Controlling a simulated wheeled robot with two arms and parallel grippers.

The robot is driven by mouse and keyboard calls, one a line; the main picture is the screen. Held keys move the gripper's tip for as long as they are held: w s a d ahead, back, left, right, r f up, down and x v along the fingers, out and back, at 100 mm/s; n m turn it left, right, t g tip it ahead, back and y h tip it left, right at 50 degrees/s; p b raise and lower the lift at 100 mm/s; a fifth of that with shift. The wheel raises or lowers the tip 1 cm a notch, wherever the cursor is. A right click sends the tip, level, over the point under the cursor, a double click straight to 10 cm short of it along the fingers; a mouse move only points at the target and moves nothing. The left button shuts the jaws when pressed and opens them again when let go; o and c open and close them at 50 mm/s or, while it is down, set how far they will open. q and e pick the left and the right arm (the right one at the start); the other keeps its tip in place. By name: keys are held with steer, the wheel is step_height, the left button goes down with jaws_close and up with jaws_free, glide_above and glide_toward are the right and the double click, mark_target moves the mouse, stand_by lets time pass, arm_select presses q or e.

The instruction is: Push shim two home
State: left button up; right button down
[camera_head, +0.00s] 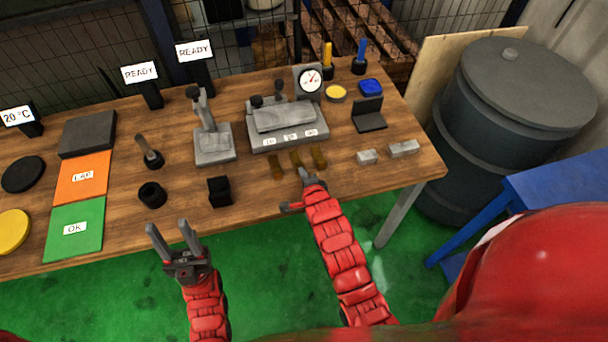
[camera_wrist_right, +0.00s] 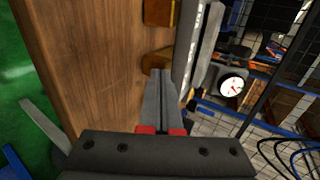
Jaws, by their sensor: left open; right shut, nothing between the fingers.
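Three small brass shims lie in a row at the front of the grey fixture (camera_head: 286,120): left (camera_head: 277,166), middle (camera_head: 297,159) and right (camera_head: 319,158). Small white labels are on the fixture's front face, too small to read surely. My right gripper (camera_head: 304,173) is shut and empty, its tips just in front of the middle shim. In the right wrist view the closed tips (camera_wrist_right: 162,75) are at the edge of a brass shim (camera_wrist_right: 158,59); contact is unclear. Another shim (camera_wrist_right: 159,12) shows above it. My left gripper (camera_head: 172,232) is open and empty before the table's front edge.
A dial gauge (camera_head: 310,81) stands behind the fixture. Grey blocks (camera_head: 403,148) lie to the right, a black block (camera_head: 220,191) to the left. Orange (camera_head: 84,177) and green (camera_head: 74,228) mats lie further left. A dark drum (camera_head: 500,125) stands right of the table.

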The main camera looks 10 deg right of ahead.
mark_target(299, 164)
steer(key=b+x, duration=0.2)
steer(key=b, duration=0.2)
steer(key=shift+w, duration=0.15)
steer(key=shift+w+r+b, duration=0.2)
steer(key=shift+w+b, duration=0.85)
steer(key=shift+w+r, duration=0.1)
steer(key=shift+w, duration=0.25)
steer(key=shift+w+r, duration=0.1)
steer(key=shift+r, duration=0.15)
